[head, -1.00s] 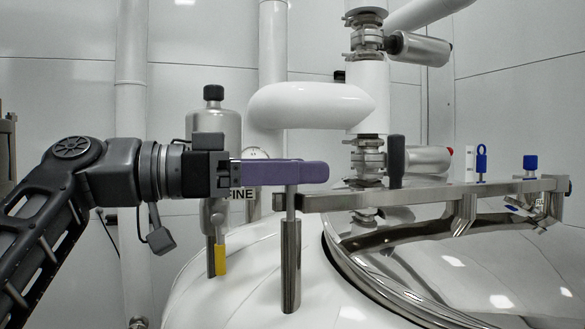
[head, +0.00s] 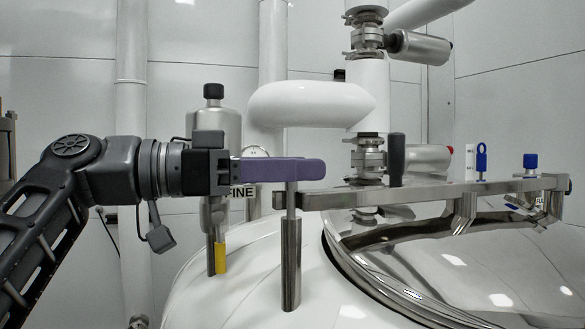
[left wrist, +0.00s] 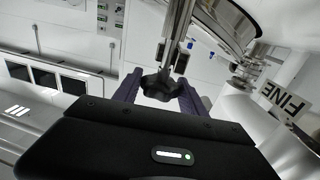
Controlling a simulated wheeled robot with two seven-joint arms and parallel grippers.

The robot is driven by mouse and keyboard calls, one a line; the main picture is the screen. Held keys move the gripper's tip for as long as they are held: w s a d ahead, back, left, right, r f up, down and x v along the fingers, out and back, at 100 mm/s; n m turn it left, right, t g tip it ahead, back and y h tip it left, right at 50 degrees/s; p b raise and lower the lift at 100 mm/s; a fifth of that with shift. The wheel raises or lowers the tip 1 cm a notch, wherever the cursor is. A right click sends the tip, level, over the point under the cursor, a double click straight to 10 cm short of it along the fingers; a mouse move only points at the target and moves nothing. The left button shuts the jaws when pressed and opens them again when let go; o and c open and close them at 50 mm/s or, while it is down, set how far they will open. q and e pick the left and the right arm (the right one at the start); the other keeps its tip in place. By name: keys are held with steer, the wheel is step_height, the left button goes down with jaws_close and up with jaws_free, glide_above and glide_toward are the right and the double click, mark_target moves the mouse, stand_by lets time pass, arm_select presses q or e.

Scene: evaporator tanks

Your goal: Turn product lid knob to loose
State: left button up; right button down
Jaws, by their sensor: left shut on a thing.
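The product lid (head: 450,262) is a polished steel dome on the white tank, at the lower right of the head view. A steel bar (head: 430,194) runs above it, and its left end meets an upright steel post (head: 291,265). The dark lobed knob (left wrist: 159,86) shows in the left wrist view at the end of a steel rod. My left gripper (head: 305,170), with purple fingers, is at the top of the post in the head view and hides the knob there. In the left wrist view, its fingers (left wrist: 158,90) are shut on the knob, one on each side. My right gripper is not in view.
A grey vessel (head: 215,125) and a yellow-marked stem (head: 221,259) stand behind my left gripper. A white horizontal pipe (head: 310,104) lies above it. A dark upright handle (head: 396,160) and blue-topped fittings (head: 530,161) rise from the bar.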

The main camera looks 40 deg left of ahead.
arm_select(q)
steer(key=n+t+y+b, duration=0.2)
steer(key=y, duration=0.1)
steer(key=shift+f+n+b, duration=0.15)
steer(key=shift+n+b, duration=0.15)
steer(key=shift+b, duration=0.1)
steer(key=n+t+y+b, duration=0.1)
steer(key=n+y, duration=0.1)
steer(key=y, duration=0.2)
steer(key=shift+n+t, duration=0.3)
steer(key=shift+t, duration=0.1)
steer(key=n+y, duration=0.1)
steer(key=y, duration=0.1)
steer(key=n+y, duration=0.1)
steer(key=y, duration=0.1)
steer(key=shift+a+r+n+t, duration=0.1)
steer(key=shift+r+n+t, duration=0.1)
steer(key=shift+n+t, duration=0.15)
steer(key=shift+n+g+y+p, duration=0.15)
steer(key=shift+n+g+y, duration=0.2)
steer(key=shift+n+y, duration=1.15)
steer(key=shift+n+g+y+p, duration=0.25)
steer(key=shift+n+y, duration=0.5)
steer(key=shift+y, duration=1.35)
steer(key=o, duration=1.3)
steer(key=shift+o, duration=0.2)
